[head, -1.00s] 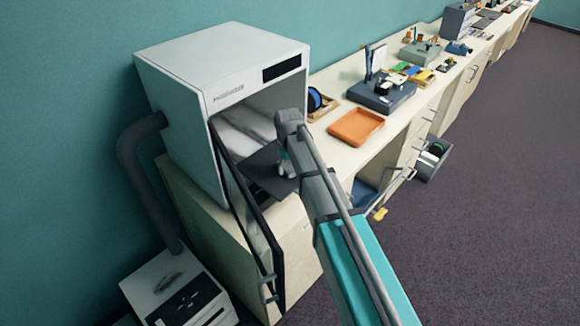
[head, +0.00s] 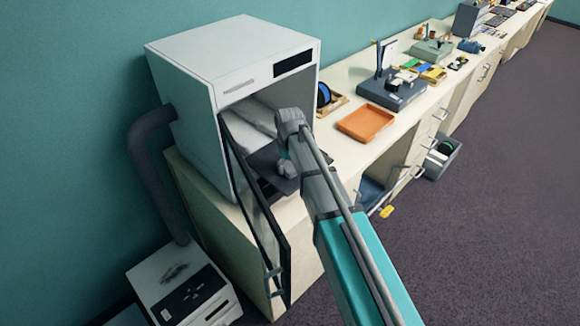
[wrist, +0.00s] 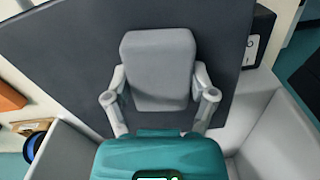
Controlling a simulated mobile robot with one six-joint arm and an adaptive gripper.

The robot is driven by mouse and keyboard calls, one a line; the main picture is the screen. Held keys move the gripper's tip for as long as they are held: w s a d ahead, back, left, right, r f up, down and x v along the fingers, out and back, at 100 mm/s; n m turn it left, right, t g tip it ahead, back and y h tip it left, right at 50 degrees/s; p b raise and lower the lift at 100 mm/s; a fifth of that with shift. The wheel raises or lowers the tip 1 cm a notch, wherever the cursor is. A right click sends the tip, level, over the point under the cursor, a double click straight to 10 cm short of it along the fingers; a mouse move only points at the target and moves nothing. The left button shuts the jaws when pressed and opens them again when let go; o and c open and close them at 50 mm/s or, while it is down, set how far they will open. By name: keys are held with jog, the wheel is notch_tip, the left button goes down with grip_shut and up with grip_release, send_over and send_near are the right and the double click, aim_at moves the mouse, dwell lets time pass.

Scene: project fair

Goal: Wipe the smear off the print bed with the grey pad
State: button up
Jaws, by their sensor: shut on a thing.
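The grey pad (wrist: 158,65) is a rounded block held between the two fingers of my gripper (wrist: 160,95) in the wrist view. The print bed (wrist: 75,45) is a dark grey flat plate beneath the pad in that view. In the head view the bed (head: 264,156) shows inside the white printer (head: 185,90), and my gripper (head: 287,168) is at its front, partly hidden by my arm. I cannot tell whether the pad touches the bed. No smear shows; the pad and arm cover part of the bed.
The printer's dark door (head: 258,215) stands open, left of my arm. An orange tray (head: 366,123) and a blue spool (head: 323,95) are on the counter to the right. A black control box (wrist: 257,35) is beside the bed. Open floor lies to the right.

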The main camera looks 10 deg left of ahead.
aim_at(282, 177)
jog(key=shift+s, duration=0.1)
jog(key=shift+s+a+f, duration=0.1)
jog(key=shift+s+a, duration=0.4)
jog(key=shift+s, duration=0.2)
jog(key=shift+s+a+f, duration=0.1)
jog(key=shift+s+a, duration=0.4)
jog(key=shift+s, duration=0.15)
jog(key=shift+r, duration=0.1)
jog(key=shift+w+a+r+p, duration=0.1)
jog(key=shift+r+p, duration=0.25)
jog(key=shift+r, duration=0.05)
jog(key=shift+r+p, duration=2.55)
jog(key=shift+r, duration=0.05)
jog(key=shift+r+p, duration=1.5)
jog(key=shift+f, duration=0.15)
